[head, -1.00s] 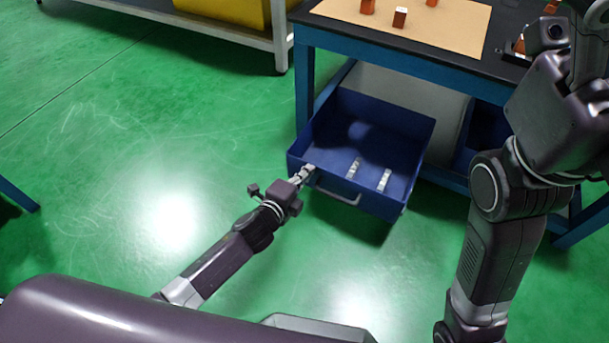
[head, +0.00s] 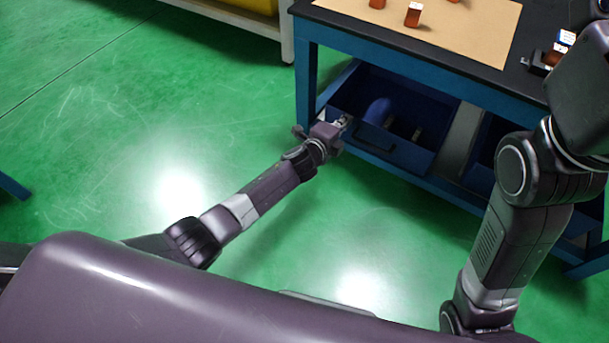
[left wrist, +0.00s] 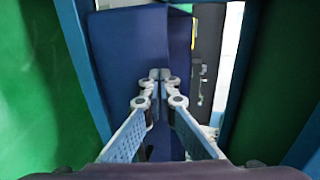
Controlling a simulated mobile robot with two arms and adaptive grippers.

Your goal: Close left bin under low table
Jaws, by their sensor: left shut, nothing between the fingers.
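The left bin (head: 415,158) is a dark blue drawer under the low table (head: 400,62). Most of it is beneath the tabletop, and its front part with a handle (head: 374,141) shows. A blue rounded shape and small light items lie inside. My left gripper (head: 342,122) is shut and empty, with its fingertips at the left part of the bin's front, left of the handle. In the left wrist view the closed fingertips (left wrist: 160,74) point at the blue bin surface (left wrist: 118,48) and seem to touch it. My right gripper is out of view.
A second blue bin (head: 482,165) sits under the table to the right, past a grey divider. Orange-brown blocks (head: 413,14) stand on a tan mat on the tabletop. A white-framed rack stands at the back left. The green floor (head: 120,130) at left is clear.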

